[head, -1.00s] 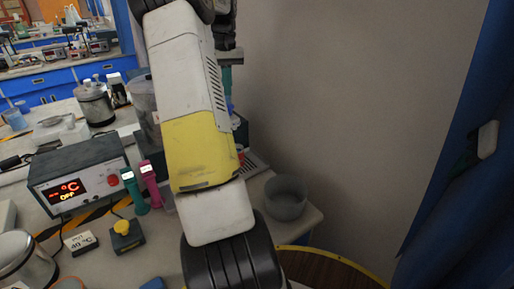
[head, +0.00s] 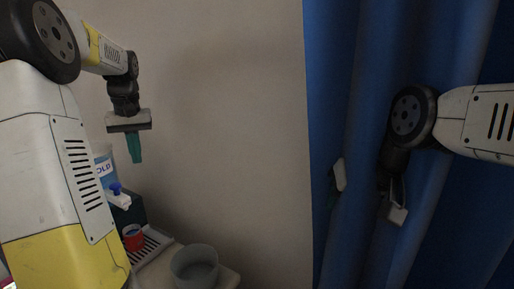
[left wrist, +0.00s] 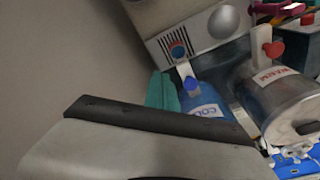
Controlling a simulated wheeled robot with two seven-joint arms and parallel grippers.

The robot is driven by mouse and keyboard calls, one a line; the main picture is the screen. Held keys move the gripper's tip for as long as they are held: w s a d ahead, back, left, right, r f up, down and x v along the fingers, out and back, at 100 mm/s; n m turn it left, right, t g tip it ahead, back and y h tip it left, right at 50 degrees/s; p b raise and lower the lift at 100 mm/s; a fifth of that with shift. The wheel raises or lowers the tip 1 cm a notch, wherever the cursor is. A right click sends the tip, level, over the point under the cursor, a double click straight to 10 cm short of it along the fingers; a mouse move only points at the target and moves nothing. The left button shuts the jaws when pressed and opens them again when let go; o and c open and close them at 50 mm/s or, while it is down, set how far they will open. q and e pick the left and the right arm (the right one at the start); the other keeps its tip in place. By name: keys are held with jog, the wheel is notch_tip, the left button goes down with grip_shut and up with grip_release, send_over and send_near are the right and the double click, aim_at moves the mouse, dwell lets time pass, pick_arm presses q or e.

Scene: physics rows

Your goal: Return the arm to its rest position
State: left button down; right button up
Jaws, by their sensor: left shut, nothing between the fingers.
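My left arm (head: 45,165) fills the left side of the head view. My left gripper (head: 136,158) hangs beyond it, teal fingers together, pointing down and empty, above the bench corner. In the left wrist view, its teal fingertips (left wrist: 162,92) show past a dark edge of the gripper. My right arm (head: 480,120) comes in from the right in front of the blue curtain. Its wrist is bent downward. A pale part (head: 397,214) shows at its lower end, but its fingers are not clear.
A translucent grey bowl (head: 195,270) sits at the bench corner. A bare wall (head: 230,110) and blue curtain (head: 345,80) stand behind. Open space lies between the arms.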

pick_arm(q)
jog(key=s+d+r+m+t, duration=0.25)
jog(key=s+d, duration=0.55)
jog(key=d, duration=0.4)
jog(key=s+d+f+m+t+h, duration=0.2)
jog(key=s+d+f, duration=0.1)
jog(key=s+d, duration=0.7)
jog(key=s, duration=0.3)
jog(key=shift+s+d+f+t+h, duration=0.2)
jog(key=shift+s+d+t+h, duration=0.05)
jog(key=shift+t+h, duration=0.15)
jog(key=shift+a+m, duration=0.1)
jog(key=shift+m, duration=0.15)
